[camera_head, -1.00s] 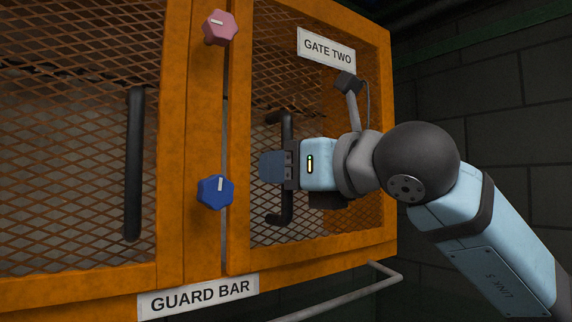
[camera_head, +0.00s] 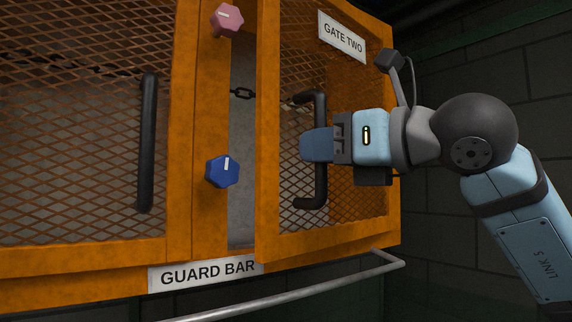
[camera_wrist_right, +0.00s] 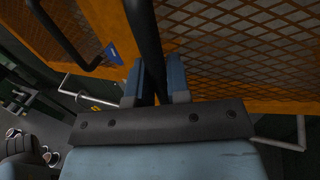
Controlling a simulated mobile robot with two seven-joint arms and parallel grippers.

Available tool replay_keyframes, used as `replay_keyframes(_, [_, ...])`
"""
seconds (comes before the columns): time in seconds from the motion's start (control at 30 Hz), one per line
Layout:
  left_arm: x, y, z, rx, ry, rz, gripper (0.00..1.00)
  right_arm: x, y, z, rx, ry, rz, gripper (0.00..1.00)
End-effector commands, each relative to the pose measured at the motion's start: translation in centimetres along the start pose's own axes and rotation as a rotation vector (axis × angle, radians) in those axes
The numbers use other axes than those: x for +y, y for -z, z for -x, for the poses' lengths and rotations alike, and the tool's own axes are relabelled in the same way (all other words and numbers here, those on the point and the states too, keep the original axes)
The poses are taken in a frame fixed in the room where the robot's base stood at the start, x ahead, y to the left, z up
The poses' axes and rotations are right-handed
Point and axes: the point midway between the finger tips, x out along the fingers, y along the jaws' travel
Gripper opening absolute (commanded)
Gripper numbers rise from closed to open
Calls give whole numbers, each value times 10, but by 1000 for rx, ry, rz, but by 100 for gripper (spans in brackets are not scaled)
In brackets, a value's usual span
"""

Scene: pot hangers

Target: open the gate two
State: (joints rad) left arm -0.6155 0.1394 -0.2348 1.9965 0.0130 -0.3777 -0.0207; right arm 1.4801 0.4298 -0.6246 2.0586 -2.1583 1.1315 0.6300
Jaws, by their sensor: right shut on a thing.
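Gate two is an orange-framed mesh door (camera_head: 268,130) with a "GATE TWO" sign (camera_head: 342,38) at its upper right. Its free left edge stands away from the cabinet post, leaving a gap. Its black vertical handle (camera_head: 321,188) is on the left part of the mesh. My right gripper (camera_head: 310,146) is shut on this handle around its middle. In the right wrist view the black handle (camera_wrist_right: 146,45) passes between the two blue fingers (camera_wrist_right: 155,85). My left gripper is not in view.
A pink knob (camera_head: 227,19) and a blue knob (camera_head: 223,171) sit on the orange post beside the gap. A chain (camera_head: 242,93) shows inside. Another mesh door with a black handle (camera_head: 146,142) is at left. A grey guard bar (camera_head: 330,285) runs below, near its "GUARD BAR" sign (camera_head: 207,272).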

Motion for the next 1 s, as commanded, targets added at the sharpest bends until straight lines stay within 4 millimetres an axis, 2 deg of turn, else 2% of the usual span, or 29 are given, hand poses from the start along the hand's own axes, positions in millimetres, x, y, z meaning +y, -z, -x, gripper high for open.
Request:
replay_keyframes(0.03, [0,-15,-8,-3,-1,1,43,-1,8,13,-3,0,3,0])
replay_keyframes(0.1, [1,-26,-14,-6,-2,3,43,-2,8,31,-4,0,3,0])
replay_keyframes(0.27, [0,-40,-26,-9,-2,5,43,-10,7,77,0,-14,0,0])
replay_keyframes(0.47, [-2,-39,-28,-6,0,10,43,-30,4,130,6,-187,-5,0])
replay_keyframes(0.67, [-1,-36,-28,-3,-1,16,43,-58,3,179,6,-378,-8,0])
replay_keyframes(0.8, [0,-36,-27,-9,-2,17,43,-83,1,210,5,-512,-9,0])
replay_keyframes(1.0, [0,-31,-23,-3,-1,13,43,-121,-2,245,4,-688,-7,0])
